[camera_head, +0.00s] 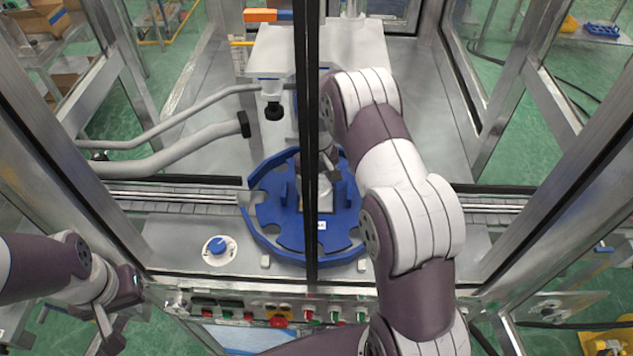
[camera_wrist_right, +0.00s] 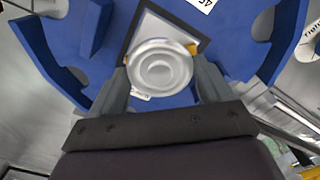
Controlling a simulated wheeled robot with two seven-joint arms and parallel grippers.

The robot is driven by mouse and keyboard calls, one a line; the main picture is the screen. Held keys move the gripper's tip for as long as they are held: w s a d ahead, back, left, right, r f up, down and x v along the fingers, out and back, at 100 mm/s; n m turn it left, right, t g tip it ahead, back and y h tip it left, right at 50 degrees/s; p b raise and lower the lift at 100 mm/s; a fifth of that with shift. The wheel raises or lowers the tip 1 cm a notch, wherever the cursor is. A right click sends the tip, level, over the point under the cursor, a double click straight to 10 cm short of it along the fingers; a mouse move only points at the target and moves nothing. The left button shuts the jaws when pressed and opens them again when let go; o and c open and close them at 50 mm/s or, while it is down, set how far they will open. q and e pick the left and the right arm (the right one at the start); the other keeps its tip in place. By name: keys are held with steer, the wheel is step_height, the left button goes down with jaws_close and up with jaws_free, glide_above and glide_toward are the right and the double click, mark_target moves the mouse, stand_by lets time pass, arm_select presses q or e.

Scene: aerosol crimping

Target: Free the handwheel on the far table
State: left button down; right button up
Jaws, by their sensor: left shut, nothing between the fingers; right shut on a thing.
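I cannot make out a handwheel for certain in either view. A blue star-shaped wheel (camera_head: 264,232) lies flat on the machine deck. My right gripper (camera_head: 328,172) reaches in over this wheel, partly hidden by a dark upright post. In the right wrist view my right gripper (camera_wrist_right: 162,82) is shut on a round silvery-white ringed piece (camera_wrist_right: 160,66), one finger on each side. Behind that piece is a dark-edged square frame (camera_wrist_right: 140,32) on the blue wheel (camera_wrist_right: 62,40). My left gripper (camera_head: 112,322) is shut and empty at the lower left, outside the machine.
The dark post (camera_head: 311,130) and metal frame uprights stand between me and the deck. A small blue knob (camera_head: 217,246) sits on a white disc. A control panel (camera_head: 270,312) with coloured buttons runs along the front. A black-tipped tool (camera_head: 273,108) hangs behind the wheel.

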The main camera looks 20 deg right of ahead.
mark_target(316, 184)
steer(key=shift+w+r+n, duration=0.15)
steer(key=shift+n, duration=0.55)
steer(key=o, duration=1)
step_height(316, 184, up, 6)
steer(key=b, duration=0.3)
step_height(316, 184, up, 7)
steer(key=p, duration=0.3)
steer(key=shift+f, duration=0.2)
